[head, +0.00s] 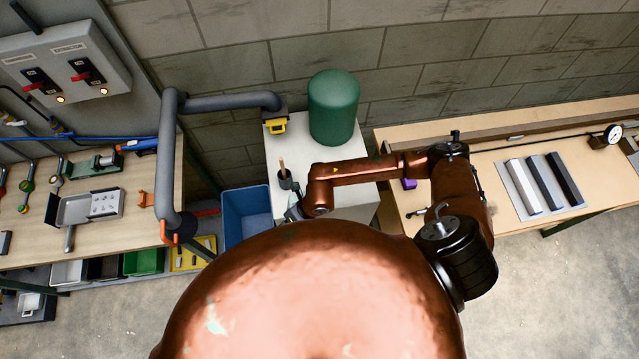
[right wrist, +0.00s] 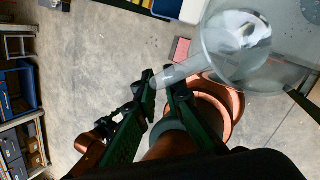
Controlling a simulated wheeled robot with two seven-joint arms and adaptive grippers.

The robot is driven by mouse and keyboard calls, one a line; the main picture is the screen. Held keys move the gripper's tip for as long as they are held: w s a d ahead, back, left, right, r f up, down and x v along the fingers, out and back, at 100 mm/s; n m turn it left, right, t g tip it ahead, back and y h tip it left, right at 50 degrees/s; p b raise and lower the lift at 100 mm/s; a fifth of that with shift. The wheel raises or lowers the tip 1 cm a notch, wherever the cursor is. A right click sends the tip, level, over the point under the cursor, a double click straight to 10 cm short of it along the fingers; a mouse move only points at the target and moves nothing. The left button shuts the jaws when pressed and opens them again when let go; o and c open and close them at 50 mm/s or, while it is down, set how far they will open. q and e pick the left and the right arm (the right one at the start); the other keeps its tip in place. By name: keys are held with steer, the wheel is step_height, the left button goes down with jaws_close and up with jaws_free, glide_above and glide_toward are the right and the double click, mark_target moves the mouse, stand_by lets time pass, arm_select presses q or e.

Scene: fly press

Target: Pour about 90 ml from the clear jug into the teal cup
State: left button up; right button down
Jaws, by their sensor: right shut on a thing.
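The clear jug (right wrist: 238,50) is in the upper right of the right wrist view, its round see-through body nearest the camera's right edge. My right gripper (right wrist: 160,84) is shut on the jug's pale handle. In the head view my right arm reaches left across the white-topped cabinet, and its gripper end is mostly hidden behind my own copper-coloured parts. I cannot make out the teal cup in either view. The jug's fill level is not clear. My left gripper is not in view.
A large green cylinder (head: 334,107) stands on the white-topped cabinet (head: 292,148). A dark holder with a wooden-handled tool (head: 285,182) and a yellow item (head: 275,126) are near its left side. A blue bin (head: 246,215) stands left of the cabinet. Workbenches flank both sides.

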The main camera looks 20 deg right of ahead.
steer(key=shift+s+a+f+t+h, duration=0.3)
steer(key=shift+a+f+h, duration=0.1)
steer(key=shift+a, duration=0.2)
steer(key=shift+s+a+f+n+t+h+b, duration=0.2)
steer(key=shift+a+f+t+h+b, duration=0.15)
steer(key=shift+f+h, duration=0.3)
steer(key=shift+s+a+f+n+t+h+b, duration=0.25)
steer(key=shift+f+h+b, duration=0.25)
steer(key=shift+f, duration=0.3)
steer(key=shift+s+a+f+n+t+h+b, duration=0.15)
steer(key=shift+a+f+t+h+b, duration=0.2)
steer(key=shift+f+h, duration=0.3)
